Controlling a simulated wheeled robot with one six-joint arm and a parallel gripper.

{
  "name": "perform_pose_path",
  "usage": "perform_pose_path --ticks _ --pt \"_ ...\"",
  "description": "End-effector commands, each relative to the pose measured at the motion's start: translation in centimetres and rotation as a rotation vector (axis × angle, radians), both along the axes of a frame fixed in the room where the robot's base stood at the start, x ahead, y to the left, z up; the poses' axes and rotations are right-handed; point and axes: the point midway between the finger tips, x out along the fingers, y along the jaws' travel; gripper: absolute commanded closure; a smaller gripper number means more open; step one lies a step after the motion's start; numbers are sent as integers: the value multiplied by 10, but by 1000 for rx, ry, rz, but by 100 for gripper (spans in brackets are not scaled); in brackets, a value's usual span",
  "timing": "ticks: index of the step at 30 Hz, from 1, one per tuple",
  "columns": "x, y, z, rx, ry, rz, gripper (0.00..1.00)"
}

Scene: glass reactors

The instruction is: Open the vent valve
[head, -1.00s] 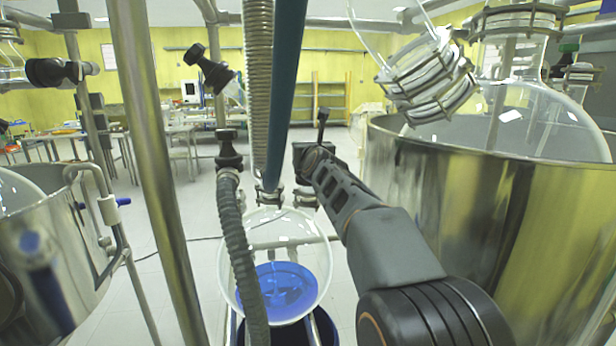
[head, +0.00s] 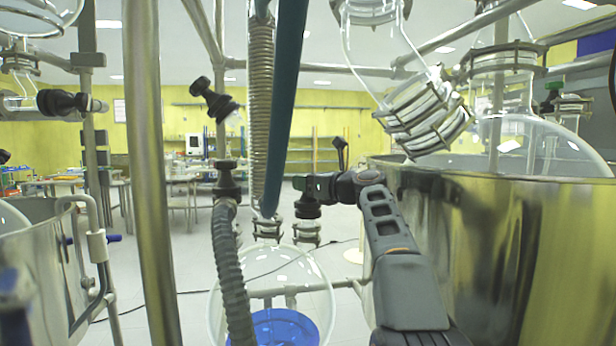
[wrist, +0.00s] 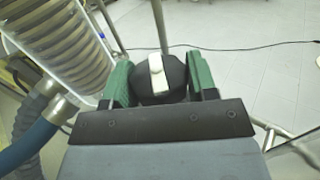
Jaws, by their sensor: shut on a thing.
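The vent valve is a black knob (head: 308,207) on a clamped glass neck above the round glass flask (head: 325,290). In the wrist view the black knob (wrist: 160,82) has a pale bar across its top and sits between the green fingers of my gripper (wrist: 161,84). In the head view my gripper (head: 306,190) reaches in from the right, level with the knob. It is shut on the knob, with a finger on either side. The glass neck below the knob is hidden in the wrist view.
A ribbed grey hose (head: 232,270) and a blue-green tube (head: 283,110) run close to the left of the knob. A large steel vessel (head: 480,250) stands right of my arm. A steel post (head: 147,150) stands at left. Blue liquid (head: 285,328) lies in the flask.

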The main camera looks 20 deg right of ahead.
Motion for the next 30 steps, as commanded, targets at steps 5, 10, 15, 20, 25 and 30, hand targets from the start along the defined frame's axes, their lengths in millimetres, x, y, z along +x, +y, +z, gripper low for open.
perform_pose_path --ticks 5,10,15,20,25,30 --pt "2 -3 4 3 11 147 71" --pt "2 -2 4 1 9 264 71" --pt "1 -2 3 2 9 350 71" --pt "1 -1 1 2 6 400 71" --pt "0 -1 -1 1 4 426 71" --pt "0 -1 -2 0 2 434 71"
